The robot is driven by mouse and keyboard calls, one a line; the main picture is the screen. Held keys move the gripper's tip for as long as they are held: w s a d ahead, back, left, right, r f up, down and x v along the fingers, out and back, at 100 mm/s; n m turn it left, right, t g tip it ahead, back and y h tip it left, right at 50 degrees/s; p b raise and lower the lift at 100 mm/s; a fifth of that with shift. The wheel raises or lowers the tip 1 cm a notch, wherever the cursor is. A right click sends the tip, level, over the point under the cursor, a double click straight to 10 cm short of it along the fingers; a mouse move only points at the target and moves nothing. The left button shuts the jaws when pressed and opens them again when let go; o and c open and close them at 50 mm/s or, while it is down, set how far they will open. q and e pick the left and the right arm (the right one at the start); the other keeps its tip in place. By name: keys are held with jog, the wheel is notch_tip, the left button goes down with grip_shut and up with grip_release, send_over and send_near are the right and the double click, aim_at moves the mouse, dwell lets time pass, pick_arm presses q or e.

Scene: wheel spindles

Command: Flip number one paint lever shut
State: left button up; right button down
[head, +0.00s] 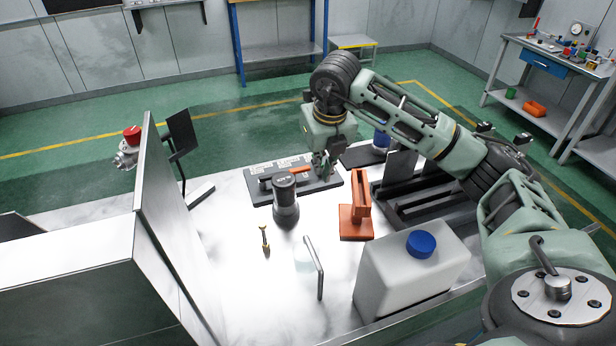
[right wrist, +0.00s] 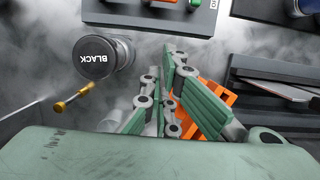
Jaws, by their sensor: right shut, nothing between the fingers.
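The paint lever panel (head: 318,184) is a dark plate lying on the white bench, with a pale label strip along its back. An orange-red lever handle (head: 300,170) lies low across it, and its left part is behind a black canister. I cannot read the lever numbers. My right gripper (head: 328,170) is shut and empty, pointing down at the panel's right end; contact cannot be told. In the right wrist view, the panel's edge (right wrist: 150,17) is at the top, beyond the fingers (right wrist: 174,62), with a bit of orange lever cut off. My left gripper is not in view.
A black canister (head: 286,205) marked BLACK (right wrist: 95,57) stands just in front of the panel. An orange stand (head: 356,222), a white jug with blue cap (head: 400,275), a small brass tool (head: 264,240) and dark racks (head: 425,203) surround it. A metal partition (head: 165,225) rises left.

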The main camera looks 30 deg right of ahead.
jog(key=p+x, duration=0.2)
jog(key=x, duration=0.7)
jog(key=shift+f, duration=0.2)
jog(key=shift+w+d+f+p, duration=0.1)
jog(key=shift+w+p, duration=0.15)
jog(key=shift+w, duration=0.25)
jog(key=shift+w+d+f+p, duration=0.1)
jog(key=shift+w+p, duration=0.1)
jog(key=shift+w, duration=0.3)
jog(key=shift+w+d+f, duration=0.1)
jog(key=shift+w+d, duration=0.05)
jog(key=shift+w, duration=0.4)
jog(key=shift+w+d+f, duration=0.1)
jog(key=shift+w, duration=0.4)
jog(key=shift+d, duration=0.1)
jog(key=shift+d+n, duration=0.15)
jog(key=shift+n, duration=0.25)
